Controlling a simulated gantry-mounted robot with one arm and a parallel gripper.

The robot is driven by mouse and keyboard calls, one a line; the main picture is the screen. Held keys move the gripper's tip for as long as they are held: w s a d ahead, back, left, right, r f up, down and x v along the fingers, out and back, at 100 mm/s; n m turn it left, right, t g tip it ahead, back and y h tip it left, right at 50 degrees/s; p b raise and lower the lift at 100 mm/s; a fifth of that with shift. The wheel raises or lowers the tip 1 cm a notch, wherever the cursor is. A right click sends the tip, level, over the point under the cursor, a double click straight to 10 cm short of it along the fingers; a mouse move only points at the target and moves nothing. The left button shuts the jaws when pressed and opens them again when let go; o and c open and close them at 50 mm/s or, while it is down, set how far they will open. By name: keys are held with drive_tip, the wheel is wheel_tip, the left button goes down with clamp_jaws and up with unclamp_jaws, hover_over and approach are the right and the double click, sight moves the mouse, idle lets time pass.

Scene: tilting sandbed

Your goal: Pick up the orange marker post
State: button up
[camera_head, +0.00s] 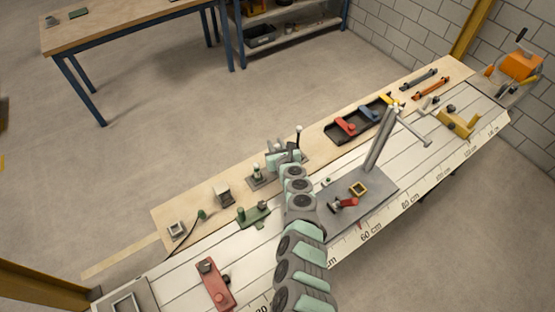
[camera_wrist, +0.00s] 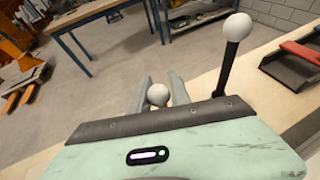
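No upright orange marker post can be made out for certain in either view. A long orange piece with dark ends (camera_head: 432,88) lies at the far right of the wooden bench strip in the head view. My gripper (camera_wrist: 159,78) has its two grey fingers apart. A pale round knob (camera_wrist: 158,95) shows between the fingers; whether they touch it cannot be told. In the head view my gripper (camera_head: 272,160) is low over the middle of the wooden strip, left of a black post with a ball top (camera_head: 298,138), and my arm partly hides this area.
The black post rises close right of the fingers in the wrist view (camera_wrist: 228,65). A dark tray (camera_head: 340,132) with red, blue and yellow pieces is farther right. A grey upright post (camera_head: 379,142) with a side arm stands on a grey plate (camera_head: 375,198).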

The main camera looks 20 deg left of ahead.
clamp_jaws()
idle(0.9)
